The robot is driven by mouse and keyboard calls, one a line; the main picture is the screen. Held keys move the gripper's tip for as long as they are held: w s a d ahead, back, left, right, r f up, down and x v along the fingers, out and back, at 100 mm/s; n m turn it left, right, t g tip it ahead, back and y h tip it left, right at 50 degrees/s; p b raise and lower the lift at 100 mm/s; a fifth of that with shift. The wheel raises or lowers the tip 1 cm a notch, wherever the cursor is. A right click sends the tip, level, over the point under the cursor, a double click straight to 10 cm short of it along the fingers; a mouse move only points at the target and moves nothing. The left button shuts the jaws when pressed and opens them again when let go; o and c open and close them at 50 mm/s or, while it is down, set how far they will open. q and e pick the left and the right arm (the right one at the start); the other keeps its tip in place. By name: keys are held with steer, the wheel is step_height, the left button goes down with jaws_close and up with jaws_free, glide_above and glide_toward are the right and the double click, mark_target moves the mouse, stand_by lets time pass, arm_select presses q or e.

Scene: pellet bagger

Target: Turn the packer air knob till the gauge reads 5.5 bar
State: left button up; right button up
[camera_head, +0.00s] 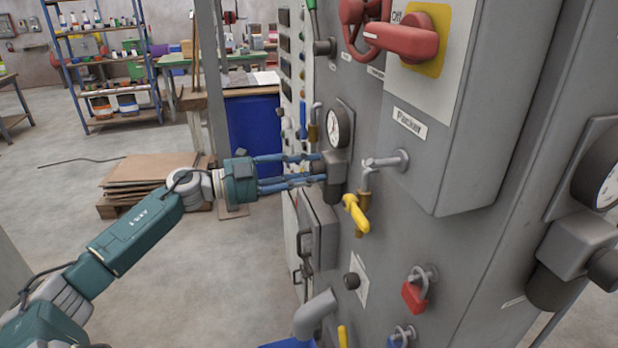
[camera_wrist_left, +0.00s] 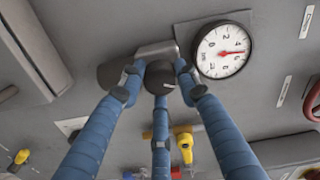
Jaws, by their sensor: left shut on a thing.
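The packer air gauge (camera_head: 338,128) is a round white dial on the grey panel, above its regulator body (camera_head: 336,180). In the left wrist view the gauge (camera_wrist_left: 223,50) shows a red needle pointing right, apparently between 4 and 6; the exact value is hard to read. The dark round knob (camera_wrist_left: 160,77) sticks out of the regulator below the dial. My left gripper (camera_head: 318,168) reaches in from the left with blue fingers shut around the knob. The fingers hide part of the knob in the head view. My right gripper is not in view.
A yellow valve lever (camera_head: 356,214) hangs just below the regulator. The Packer box (camera_head: 450,130) with its red switch handle (camera_head: 405,40) juts out at right. A second gauge (camera_head: 606,180) sits far right. The floor at left is mostly clear.

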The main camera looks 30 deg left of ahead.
arm_select(q)
steer(key=shift+m, duration=0.4)
steer(key=o, duration=1.1)
steer(key=shift+o, duration=0.2)
steer(key=v, duration=1.2)
steer(key=shift+a+f, duration=0.1)
